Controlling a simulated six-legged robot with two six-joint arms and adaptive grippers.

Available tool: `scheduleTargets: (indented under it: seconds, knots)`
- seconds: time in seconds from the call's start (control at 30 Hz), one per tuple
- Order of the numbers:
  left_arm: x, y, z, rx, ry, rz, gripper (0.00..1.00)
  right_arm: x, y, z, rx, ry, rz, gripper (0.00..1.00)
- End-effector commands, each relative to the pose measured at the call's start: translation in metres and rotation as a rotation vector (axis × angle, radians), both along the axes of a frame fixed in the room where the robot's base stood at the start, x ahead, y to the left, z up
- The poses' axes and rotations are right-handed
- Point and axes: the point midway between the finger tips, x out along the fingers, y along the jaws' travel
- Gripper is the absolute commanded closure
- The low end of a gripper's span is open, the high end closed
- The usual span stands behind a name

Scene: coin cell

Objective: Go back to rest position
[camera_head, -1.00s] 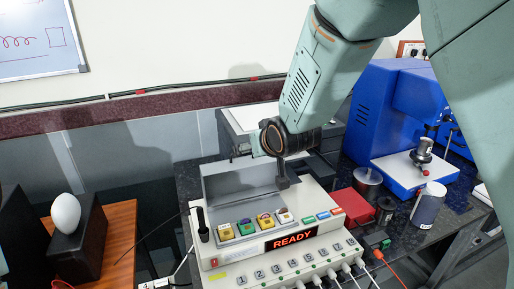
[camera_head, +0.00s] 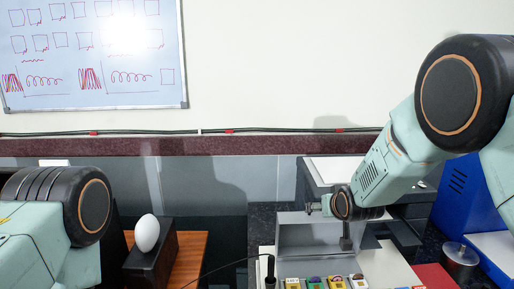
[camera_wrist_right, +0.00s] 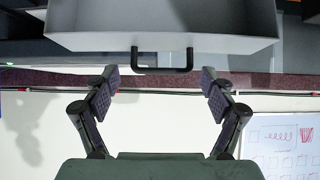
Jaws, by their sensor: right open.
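My right gripper (camera_wrist_right: 160,84) is open in the right wrist view, its two dark fingers spread apart. A black handle (camera_wrist_right: 161,69) on a grey lid (camera_wrist_right: 165,42) lies in the gap between the fingertips, with clear space on both sides. In the head view my right arm reaches in from the right, its wrist by the raised grey lid (camera_head: 308,240) of the instrument. The fingers are hard to make out there. My left arm shows at the left edge, but its gripper is out of the picture.
Several coloured buttons (camera_head: 315,283) show at the bottom edge. A white egg-shaped object (camera_head: 147,233) rests on a black block (camera_head: 152,266) at left. A blue machine (camera_head: 464,200) and a metal cylinder (camera_head: 459,254) stand at right. A whiteboard (camera_head: 92,60) hangs behind.

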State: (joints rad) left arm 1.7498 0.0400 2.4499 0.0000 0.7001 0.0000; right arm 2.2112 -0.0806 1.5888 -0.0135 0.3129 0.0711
Motion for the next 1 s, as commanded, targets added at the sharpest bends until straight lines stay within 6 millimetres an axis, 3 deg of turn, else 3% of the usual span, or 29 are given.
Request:
scheduleTargets:
  seconds: [0.4,0.77,1.0]
  knots:
    - [0.000,0.000,0.000,0.000,0.000,0.000,0.60,0.022,0.001,-0.018,-0.001,0.003,0.001,0.16]
    - [0.000,0.000,0.000,0.000,0.000,0.000,0.60,0.022,0.001,-0.017,-0.001,0.002,0.001,0.16]
    - [0.000,0.000,0.000,0.000,0.000,0.000,0.60,0.007,0.000,-0.004,-0.001,-0.001,0.001,0.16]
